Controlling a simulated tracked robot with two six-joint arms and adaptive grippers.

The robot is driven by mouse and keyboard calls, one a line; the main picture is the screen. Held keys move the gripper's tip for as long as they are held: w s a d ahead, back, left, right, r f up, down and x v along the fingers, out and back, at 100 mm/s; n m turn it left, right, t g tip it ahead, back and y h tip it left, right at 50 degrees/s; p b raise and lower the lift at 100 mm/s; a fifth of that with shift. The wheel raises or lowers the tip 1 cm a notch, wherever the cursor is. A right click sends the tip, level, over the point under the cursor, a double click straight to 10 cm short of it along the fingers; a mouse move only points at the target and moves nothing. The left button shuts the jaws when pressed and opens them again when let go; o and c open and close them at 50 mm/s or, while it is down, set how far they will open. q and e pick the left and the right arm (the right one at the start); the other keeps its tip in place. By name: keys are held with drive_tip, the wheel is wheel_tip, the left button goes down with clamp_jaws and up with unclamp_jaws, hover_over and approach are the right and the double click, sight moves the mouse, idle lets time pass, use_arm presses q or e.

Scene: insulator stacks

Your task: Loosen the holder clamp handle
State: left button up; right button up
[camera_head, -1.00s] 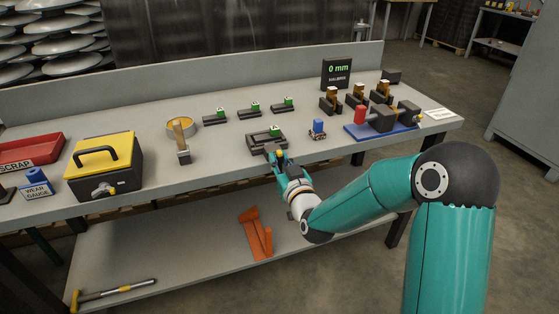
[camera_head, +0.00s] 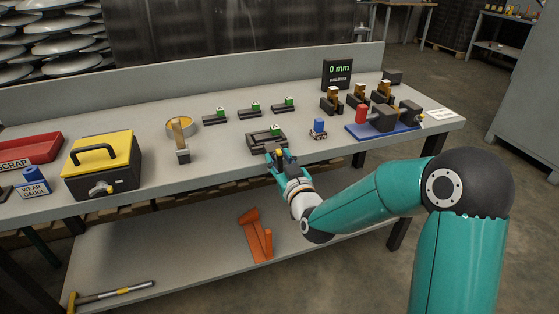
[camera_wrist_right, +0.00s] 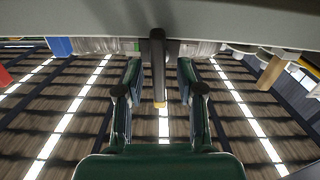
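The holder (camera_head: 267,136) is a dark block with a green-and-white piece on it, near the front edge of the workbench. In the right wrist view, a dark clamp handle (camera_wrist_right: 158,60) with a tan tip sticks out from the bench edge. My right gripper (camera_head: 281,158) is at the front of the holder. In the right wrist view its two fingers (camera_wrist_right: 160,95) are spread, one on each side of the handle, with visible gaps. In the head view the gripper partly hides the handle. My left gripper is in neither view.
A small blue-topped part (camera_head: 319,128) stands right of the holder. A blue-based fixture (camera_head: 372,131) is farther right. A brush-like tool (camera_head: 181,140) and a yellow-lidded box (camera_head: 103,165) stand to the left. Three small green-topped blocks sit behind. The lower shelf holds an orange bracket (camera_head: 257,238).

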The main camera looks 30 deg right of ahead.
drive_tip(key=shift+s, duration=0.1)
drive_tip(key=v, duration=0.7)
drive_tip(key=shift+s+a+f, duration=0.1)
drive_tip(key=shift+a+f, duration=0.05)
idle(0.5)
